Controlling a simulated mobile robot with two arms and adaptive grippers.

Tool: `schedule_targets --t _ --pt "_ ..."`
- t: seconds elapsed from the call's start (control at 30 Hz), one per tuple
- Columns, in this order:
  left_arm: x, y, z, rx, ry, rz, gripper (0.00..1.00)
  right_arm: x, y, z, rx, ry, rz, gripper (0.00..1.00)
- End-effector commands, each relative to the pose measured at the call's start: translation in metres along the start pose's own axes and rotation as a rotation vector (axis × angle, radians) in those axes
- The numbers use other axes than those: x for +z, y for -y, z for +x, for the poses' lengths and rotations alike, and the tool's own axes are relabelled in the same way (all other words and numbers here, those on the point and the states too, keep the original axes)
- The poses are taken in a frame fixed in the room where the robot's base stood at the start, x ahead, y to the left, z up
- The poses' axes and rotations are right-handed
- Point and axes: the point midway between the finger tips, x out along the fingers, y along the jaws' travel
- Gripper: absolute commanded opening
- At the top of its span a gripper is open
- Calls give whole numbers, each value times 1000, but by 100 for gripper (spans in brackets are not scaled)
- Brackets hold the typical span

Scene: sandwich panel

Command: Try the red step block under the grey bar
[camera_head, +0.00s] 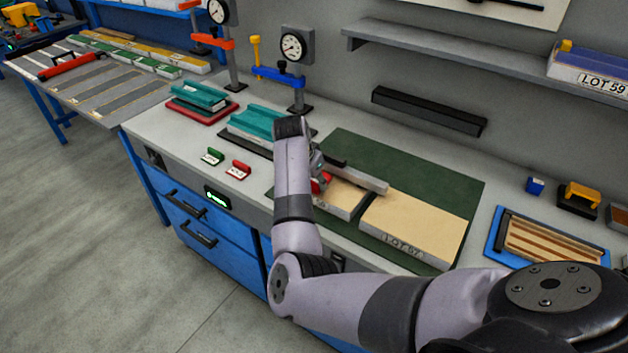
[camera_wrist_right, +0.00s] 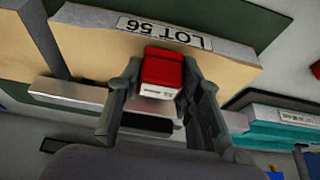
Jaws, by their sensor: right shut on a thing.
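My right gripper (camera_wrist_right: 160,68) is shut on the red step block (camera_wrist_right: 162,72), which has a white labelled end, in the right wrist view. Only a bit of that block (camera_head: 321,183) shows in the head view, beside my arm. The grey bar (camera_head: 362,179) lies across the LOT 56 panel (camera_head: 343,199). In the wrist view the bar (camera_wrist_right: 68,92) runs behind my gripper, with the block over the panel's labelled edge side (camera_wrist_right: 110,45). Whether block and bar touch, I cannot tell. My left gripper is not in view.
The LOT 57 panel (camera_head: 415,225) lies beside it on the green mat (camera_head: 420,178). A red labelled piece (camera_head: 238,170) and a green one (camera_head: 212,156) stand at the bench front. Teal parts (camera_head: 252,119) and dial gauges (camera_head: 293,46) stand left, a blue tray (camera_head: 493,237) right.

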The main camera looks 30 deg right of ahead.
Motion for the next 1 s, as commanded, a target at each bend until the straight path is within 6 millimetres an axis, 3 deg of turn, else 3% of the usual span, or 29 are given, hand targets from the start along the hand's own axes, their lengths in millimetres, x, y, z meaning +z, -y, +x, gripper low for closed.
schedule_targets --t 1.0 --pt "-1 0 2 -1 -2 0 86 3 0 8 0 0 0 5"
